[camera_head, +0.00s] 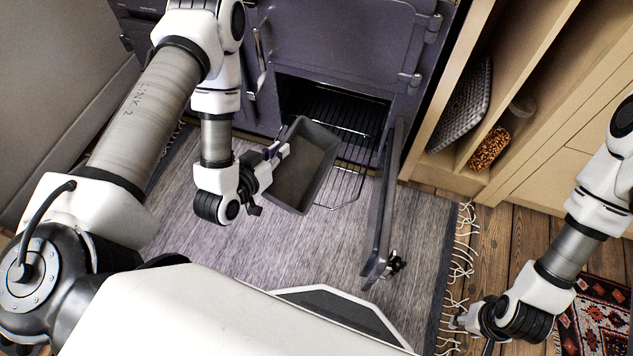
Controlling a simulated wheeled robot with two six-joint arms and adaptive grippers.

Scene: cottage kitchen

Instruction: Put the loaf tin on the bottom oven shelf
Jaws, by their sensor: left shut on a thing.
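The dark grey loaf tin (303,165) is in the air in front of the open oven, tilted, with its hollow facing up toward me. My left gripper (279,154) is shut on the tin's left side. A wire shelf (343,188) sticks out of the oven's lower opening, partly hidden behind the tin. Another wire rack (345,108) shows inside the dark oven cavity. My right gripper (458,322) is low at the right, away from the tin, and its jaw opening is too small to make out.
The oven door (385,215) stands open to the right of the tin, jutting toward me. The dark blue range (340,45) rises above. Wooden shelving (480,180) with a woven basket (465,110) and a jar (490,148) stands right. A grey fringed rug (420,260) covers the floor.

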